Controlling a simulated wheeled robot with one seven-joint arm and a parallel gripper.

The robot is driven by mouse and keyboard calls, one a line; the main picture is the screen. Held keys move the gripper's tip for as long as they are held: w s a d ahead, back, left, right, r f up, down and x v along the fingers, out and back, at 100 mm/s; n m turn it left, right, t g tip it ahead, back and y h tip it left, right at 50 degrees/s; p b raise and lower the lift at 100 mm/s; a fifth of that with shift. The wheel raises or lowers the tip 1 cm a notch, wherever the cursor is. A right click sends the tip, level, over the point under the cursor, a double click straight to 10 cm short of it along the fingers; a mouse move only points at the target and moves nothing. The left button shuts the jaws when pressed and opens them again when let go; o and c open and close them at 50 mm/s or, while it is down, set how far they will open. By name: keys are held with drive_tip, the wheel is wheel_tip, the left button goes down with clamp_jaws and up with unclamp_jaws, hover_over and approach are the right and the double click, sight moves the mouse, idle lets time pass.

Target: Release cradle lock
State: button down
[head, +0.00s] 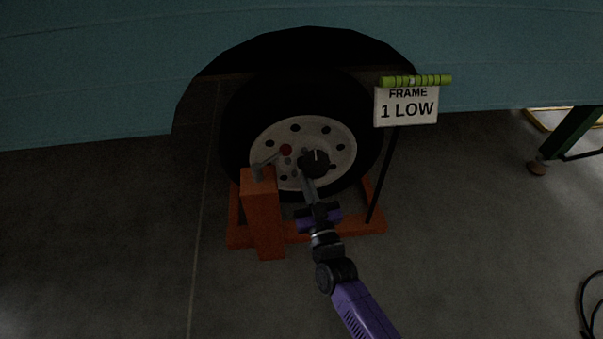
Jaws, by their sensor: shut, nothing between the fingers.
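An orange cradle (237,238) stands on the floor around the lower part of a black tire with a pale wheel (337,128). An orange post (263,215) rises at its front left. A grey lever (265,163) with a round red knob (286,149) sits on top of the post and points right. My gripper (305,158) is at the end of my purple arm, in front of the wheel and just right of the red knob. It is small and dark here; its fingers look shut and empty. I cannot tell whether it touches the knob.
A sign (406,106) reading "FRAME 1 LOW" stands on a thin black pole right of the wheel, with a green level (416,81) on top. The teal camper body (110,75) overhangs above. A dark green stand (568,137) is at right. A black cable (588,305) lies lower right.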

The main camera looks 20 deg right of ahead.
drive_tip(key=d+p+v, duration=0.1)
drive_tip(key=v, duration=0.7)
drive_tip(key=shift+d, duration=0.5)
drive_tip(key=shift+s+r, duration=0.1)
